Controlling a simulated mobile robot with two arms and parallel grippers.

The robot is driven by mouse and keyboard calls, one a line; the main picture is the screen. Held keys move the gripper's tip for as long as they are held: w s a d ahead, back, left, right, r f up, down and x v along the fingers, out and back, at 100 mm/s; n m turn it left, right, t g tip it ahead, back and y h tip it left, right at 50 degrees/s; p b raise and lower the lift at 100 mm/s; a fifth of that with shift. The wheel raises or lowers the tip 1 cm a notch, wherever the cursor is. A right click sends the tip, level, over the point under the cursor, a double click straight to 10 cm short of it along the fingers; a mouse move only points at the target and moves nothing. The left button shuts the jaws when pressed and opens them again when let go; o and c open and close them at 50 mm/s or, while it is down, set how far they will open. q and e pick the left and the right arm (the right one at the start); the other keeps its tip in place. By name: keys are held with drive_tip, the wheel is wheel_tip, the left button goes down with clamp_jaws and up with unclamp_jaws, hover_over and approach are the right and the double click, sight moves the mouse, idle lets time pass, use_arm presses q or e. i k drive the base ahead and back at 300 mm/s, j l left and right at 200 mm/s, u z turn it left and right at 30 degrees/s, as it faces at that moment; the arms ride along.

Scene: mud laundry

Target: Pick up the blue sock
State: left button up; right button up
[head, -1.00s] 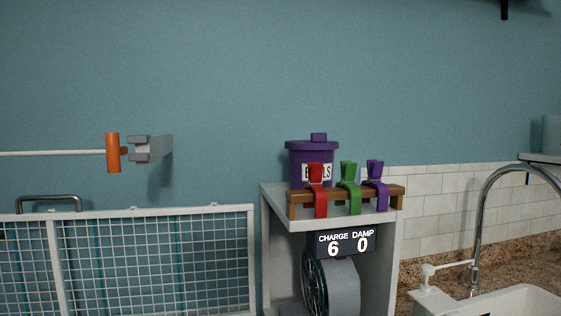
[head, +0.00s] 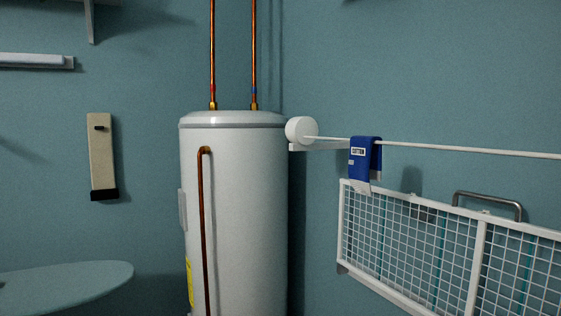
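A blue sock-like item (head: 368,156) hangs folded over a white line (head: 450,149) right of the middle in the head view. It has a small pale label with dark marks on its front and a whitish lower end. Its lower end hangs just above or in front of the top edge of a white wire rack; I cannot tell whether they touch. Neither of my grippers is in view.
A white water heater (head: 235,215) with copper pipes stands left of the line's round white reel (head: 301,130). The white wire rack (head: 480,258) is on the right wall. An ironing-board-like surface (head: 70,284) is at lower left.

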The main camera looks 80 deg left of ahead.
sight(366, 157)
drive_tip(key=j+u, duration=0.15)
drive_tip(key=u, duration=0.3)
drive_tip(key=i+j+u, duration=0.1)
drive_tip(key=u, duration=0.3)
drive_tip(key=i+u, duration=0.1)
drive_tip(key=u, duration=0.35)
drive_tip(key=i+j+u, duration=0.1)
drive_tip(key=u, duration=0.3)
drive_tip(key=i+u, duration=0.1)
drive_tip(key=u, duration=0.35)
drive_tip(key=i+j, duration=0.1)
drive_tip(key=j, duration=0.3)
drive_tip(key=i+j, duration=0.1)
drive_tip(key=j, duration=0.65)
drive_tip(key=i+j, duration=0.15)
drive_tip(key=j, duration=0.2)
